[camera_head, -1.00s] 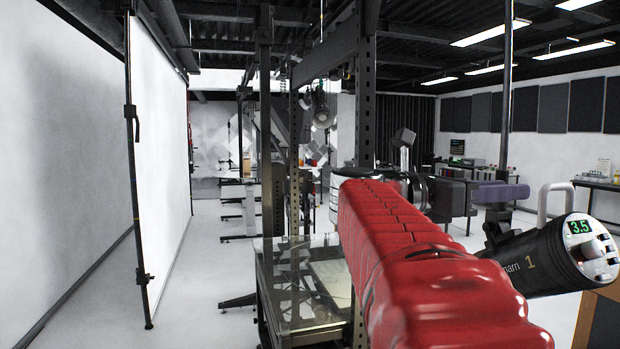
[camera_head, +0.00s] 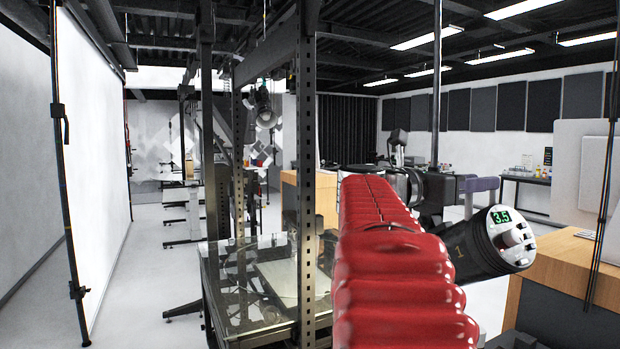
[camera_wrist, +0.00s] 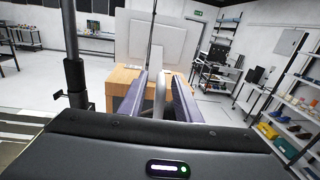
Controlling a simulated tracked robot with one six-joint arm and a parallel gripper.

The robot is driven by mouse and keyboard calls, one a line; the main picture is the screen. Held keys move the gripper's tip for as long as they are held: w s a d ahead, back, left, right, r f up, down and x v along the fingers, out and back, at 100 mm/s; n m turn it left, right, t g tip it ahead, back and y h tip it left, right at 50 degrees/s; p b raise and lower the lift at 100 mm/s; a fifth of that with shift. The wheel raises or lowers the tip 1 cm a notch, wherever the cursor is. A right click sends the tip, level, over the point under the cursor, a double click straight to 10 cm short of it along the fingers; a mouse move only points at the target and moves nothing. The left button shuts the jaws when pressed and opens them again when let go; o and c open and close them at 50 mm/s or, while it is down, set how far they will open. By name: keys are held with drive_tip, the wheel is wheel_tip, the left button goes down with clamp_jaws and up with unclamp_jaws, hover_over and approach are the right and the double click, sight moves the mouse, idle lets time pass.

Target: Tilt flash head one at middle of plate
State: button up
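Flash head one (camera_head: 492,243) is a black cylinder marked 1, right of my red arm in the head view. Its round grey rear panel faces me with a green 3.5 display, and its body leans. My gripper (camera_head: 482,184) has purple fingers and is just above it. In the wrist view my gripper (camera_wrist: 158,98) has its fingers apart, with the grey handle (camera_wrist: 159,95) of the flash head between them. Gaps show at both sides of the handle. I cannot tell where the plate is.
A glass-topped table (camera_head: 262,300) with a pale sheet stands left of my arm, behind a perforated metal post. A dark pole (camera_head: 436,90) rises behind the flash head. A wooden cabinet (camera_head: 570,270) is at the right. A white screen (camera_head: 95,170) lines the left.

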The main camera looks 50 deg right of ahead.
drive_tip(key=shift+s+d, duration=0.3)
drive_tip(key=shift+d, duration=0.15)
drive_tip(key=shift+c, duration=0.5)
clamp_jaws()
